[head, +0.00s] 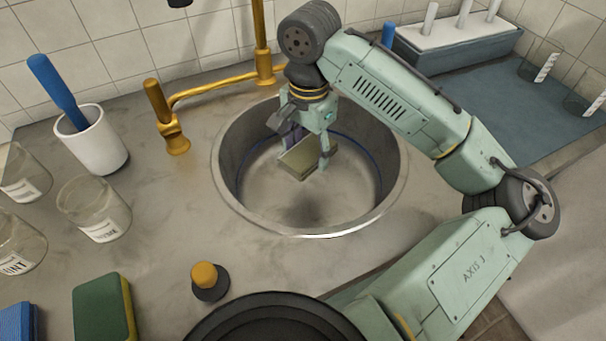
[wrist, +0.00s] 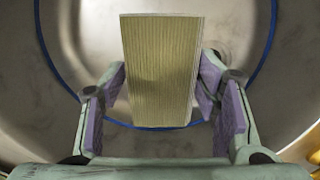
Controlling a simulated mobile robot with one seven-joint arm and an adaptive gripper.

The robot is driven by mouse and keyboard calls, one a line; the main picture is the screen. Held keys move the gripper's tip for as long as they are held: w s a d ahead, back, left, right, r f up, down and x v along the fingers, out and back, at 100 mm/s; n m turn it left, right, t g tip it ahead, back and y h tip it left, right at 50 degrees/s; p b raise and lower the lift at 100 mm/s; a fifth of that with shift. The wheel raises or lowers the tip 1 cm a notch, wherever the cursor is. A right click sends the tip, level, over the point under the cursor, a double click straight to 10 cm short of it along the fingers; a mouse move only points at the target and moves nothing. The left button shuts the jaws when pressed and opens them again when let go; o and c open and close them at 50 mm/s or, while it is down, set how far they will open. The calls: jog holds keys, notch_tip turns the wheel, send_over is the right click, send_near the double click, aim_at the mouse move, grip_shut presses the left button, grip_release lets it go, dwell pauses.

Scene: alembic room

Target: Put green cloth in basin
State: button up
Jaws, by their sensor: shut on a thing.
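The green cloth (head: 299,159) looks like a folded, olive-green ribbed block. It also shows in the wrist view (wrist: 160,70), upright in the picture between my two purple-padded fingers. My gripper (head: 304,148) is shut on the cloth and points down inside the round metal basin (head: 318,234). In the wrist view my gripper (wrist: 161,92) has one finger at each side of the cloth. The cloth is inside the rim and seems to hang above the basin floor, with a dark shadow below it. A blue ring runs around the basin's inside (wrist: 263,60).
A brass tap (head: 215,88) stands behind the basin. A white cup (head: 97,143) with a blue-handled tool, glass beakers (head: 95,210) and a green sponge (head: 101,308) stand at the left. A yellow-topped knob (head: 206,277) is in front. A blue-grey mat (head: 500,105) lies right.

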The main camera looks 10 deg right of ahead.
send_over(307, 188)
notch_tip(307, 188, down, 4)
jog(key=shift+s+f, duration=0.15)
jog(key=shift+f+p, duration=0.45)
jog(key=shift+f, duration=2.05)
jog(key=shift+f, duration=0.1)
jog(key=o, duration=1)
notch_tip(307, 188, up, 12)
jog(key=shift+r+b, duration=0.15)
jog(key=shift+b, duration=0.2)
